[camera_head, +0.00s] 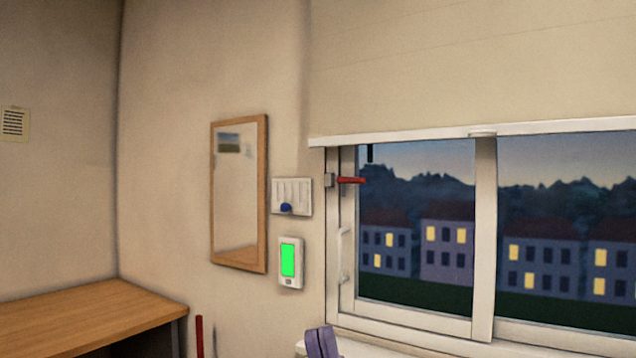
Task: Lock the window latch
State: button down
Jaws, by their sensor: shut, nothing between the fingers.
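The window latch (350,181) has a red lever on a small grey block at the left side of the window frame. The lever lies level and points right, in front of the glass. The window (484,240) has white frames, and its left sash looks closed. My gripper (322,342) shows as two lavender fingers side by side at the bottom edge. It is shut and empty, well below the latch and apart from it. The rest of my arm is out of view.
A white switch panel with a blue knob (286,208), a green-screened device (290,261) and a wood-framed mirror (239,195) are on the wall left of the window. A wooden desk (90,315) stands lower left. A blind (470,70) covers the upper window.

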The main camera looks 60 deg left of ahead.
aim_at(344, 180)
jog(key=u, duration=1.3)
